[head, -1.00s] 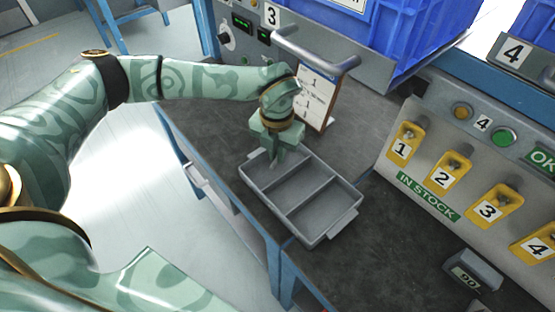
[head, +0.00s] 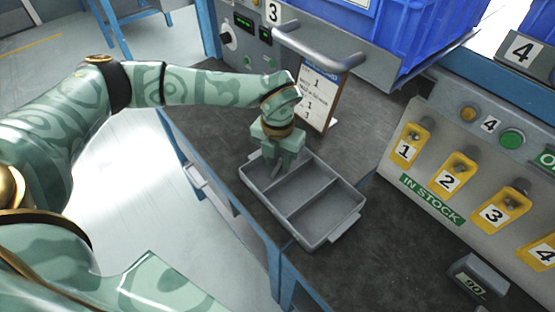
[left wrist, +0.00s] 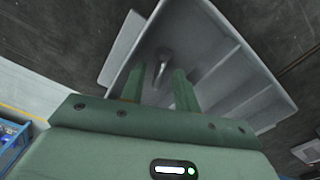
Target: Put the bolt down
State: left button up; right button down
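The bolt (left wrist: 161,67) is a small grey metal piece between and beyond my left fingertips in the left wrist view, with a gap to each finger. It appears to lie in an end compartment of the grey divided tray (head: 317,238). The tray also shows in the left wrist view (left wrist: 262,82). My left gripper (head: 270,172) is low over the tray's far-left compartment. Its two fingers are apart in the left wrist view (left wrist: 158,82). The gripper hides the bolt in the head view. My right gripper is out of view.
A card on a stand (head: 316,97) is just behind the tray, near a grey handle bar (head: 318,57). A stock panel with numbered yellow holders (head: 447,178) is at the right. A small display box (head: 476,280) is at the front right. Dark bench top (head: 370,130) is clear between.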

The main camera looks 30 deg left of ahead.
aim_at(278, 166)
pick_arm(q)
notch_tip(278, 166, up, 7)
jog(key=shift+p, duration=1.1)
dwell(0.3)
